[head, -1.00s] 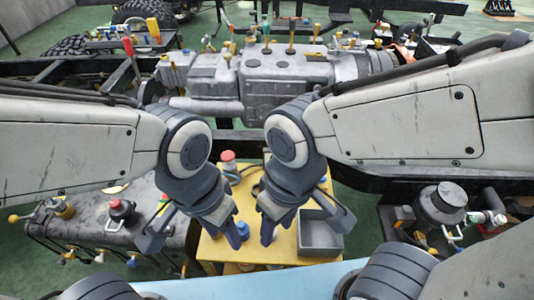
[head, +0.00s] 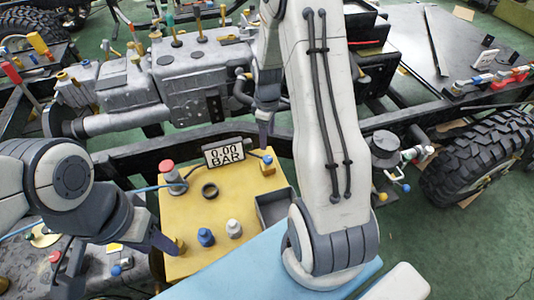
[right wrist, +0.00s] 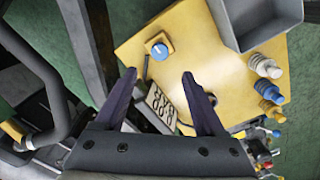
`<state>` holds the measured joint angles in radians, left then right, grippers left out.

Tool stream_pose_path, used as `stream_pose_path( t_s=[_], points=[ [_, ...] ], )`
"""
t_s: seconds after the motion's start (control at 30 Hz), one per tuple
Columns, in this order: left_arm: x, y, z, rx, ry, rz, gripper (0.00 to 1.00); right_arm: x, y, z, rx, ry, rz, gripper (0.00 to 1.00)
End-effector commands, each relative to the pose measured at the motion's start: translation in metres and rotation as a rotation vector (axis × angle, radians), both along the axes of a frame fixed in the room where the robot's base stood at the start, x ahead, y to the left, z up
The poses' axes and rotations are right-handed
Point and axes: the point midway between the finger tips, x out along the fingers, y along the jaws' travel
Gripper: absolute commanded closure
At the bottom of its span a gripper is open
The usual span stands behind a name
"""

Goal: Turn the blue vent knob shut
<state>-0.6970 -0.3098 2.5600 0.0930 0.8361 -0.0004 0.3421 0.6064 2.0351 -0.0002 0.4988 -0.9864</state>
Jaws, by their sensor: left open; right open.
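The blue vent knob (right wrist: 159,50) sits on a small yellow block on the yellow table in the right wrist view. It also shows in the head view (head: 267,158), at the table's far right corner. My right gripper (right wrist: 159,77) is open and empty; its fingertips point toward the knob, with the knob beyond them and centred between them. In the head view my right gripper (head: 264,132) is just above the knob. My left gripper (head: 166,244) is at the table's near left edge, beside a small brass fitting; it is open and its far finger is hard to see.
On the yellow table (head: 185,212) a display (head: 224,153) reads 0.00 BAR. A red-capped cylinder (head: 169,173), black ring (head: 209,190), blue-capped fitting (head: 205,237), white-capped fitting (head: 233,228) and grey tray (head: 262,215) stand there. The engine and frame rails lie behind.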

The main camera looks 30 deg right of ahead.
Motion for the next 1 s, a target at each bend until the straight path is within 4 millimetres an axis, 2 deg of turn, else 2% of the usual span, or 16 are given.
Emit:
stream_pose_path(
  t_s=[0.17, 0.4, 0.6, 0.77, 1.0],
  points=[
    [0.0, 0.0, 0.002, 0.0, 0.0, 0.0, 0.5, -0.002, -0.002, -0.024, 0.002, 0.006, 0.0, 0.29],
    [0.0, 0.0, 0.005, 0.0, 0.0, 0.0, 0.5, -0.001, -0.002, -0.069, 0.002, 0.005, 0.0, 0.29],
    [0.0, 0.0, 0.007, 0.0, 0.0, 0.0, 0.5, -0.001, -0.002, -0.095, 0.001, 0.003, -0.001, 0.29],
    [0.0, 0.0, 0.007, 0.0, 0.0, 0.0, 0.5, -0.001, -0.002, -0.103, 0.001, 0.001, -0.001, 0.29],
    [0.0, 0.0, 0.007, 0.0, 0.0, 0.0, 0.5, -0.001, -0.002, -0.104, 0.0, 0.0, -0.001, 0.29]
  ],
)
